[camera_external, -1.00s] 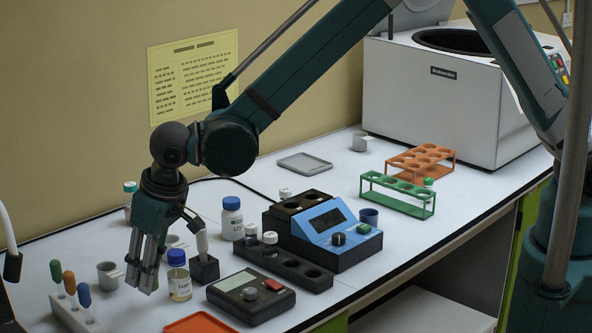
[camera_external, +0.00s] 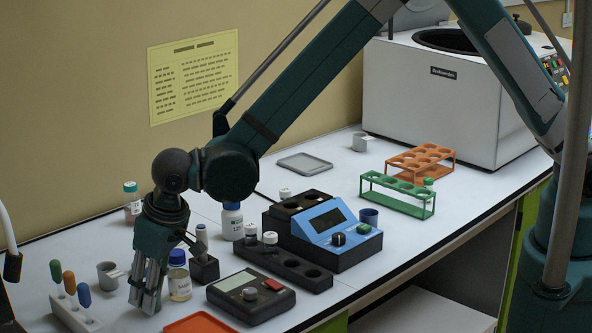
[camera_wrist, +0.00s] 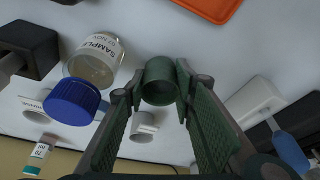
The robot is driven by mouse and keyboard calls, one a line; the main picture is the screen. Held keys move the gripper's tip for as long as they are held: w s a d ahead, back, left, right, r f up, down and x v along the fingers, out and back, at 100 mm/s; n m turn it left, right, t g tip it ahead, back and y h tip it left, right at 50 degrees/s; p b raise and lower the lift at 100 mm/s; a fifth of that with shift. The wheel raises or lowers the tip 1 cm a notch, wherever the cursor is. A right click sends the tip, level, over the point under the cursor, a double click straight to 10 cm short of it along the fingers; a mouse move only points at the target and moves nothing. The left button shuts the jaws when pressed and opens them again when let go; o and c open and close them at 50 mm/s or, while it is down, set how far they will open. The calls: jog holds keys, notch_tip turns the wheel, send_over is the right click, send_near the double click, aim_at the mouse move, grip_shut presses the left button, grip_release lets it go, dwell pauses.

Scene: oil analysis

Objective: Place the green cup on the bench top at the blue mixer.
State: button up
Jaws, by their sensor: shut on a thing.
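In the wrist view the green cup (camera_wrist: 159,82) is between the tips of my gripper (camera_wrist: 160,84), which is shut on it. In the external view my gripper (camera_external: 147,300) points down at the front left of the bench, low over the top, and its fingers hide the cup. Whether the cup touches the bench is unclear. The blue mixer (camera_external: 312,232), with a dark display and a knob, stands on the bench top (camera_external: 395,245) to the right, well apart from my gripper.
A blue-capped sample bottle (camera_external: 180,281) stands close right of my gripper, and a grey cup (camera_external: 107,274) is left of it. A dark scale-like device (camera_external: 250,297) and a black block (camera_external: 285,267) lie toward the mixer. Green (camera_external: 398,196) and orange (camera_external: 421,160) racks stand beyond.

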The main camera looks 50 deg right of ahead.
jog(key=shift+f, duration=0.2)
jog(key=o, duration=0.6)
jog(key=shift+r, duration=0.2)
jog(key=shift+v, duration=6)
jog(key=shift+d, duration=0.1)
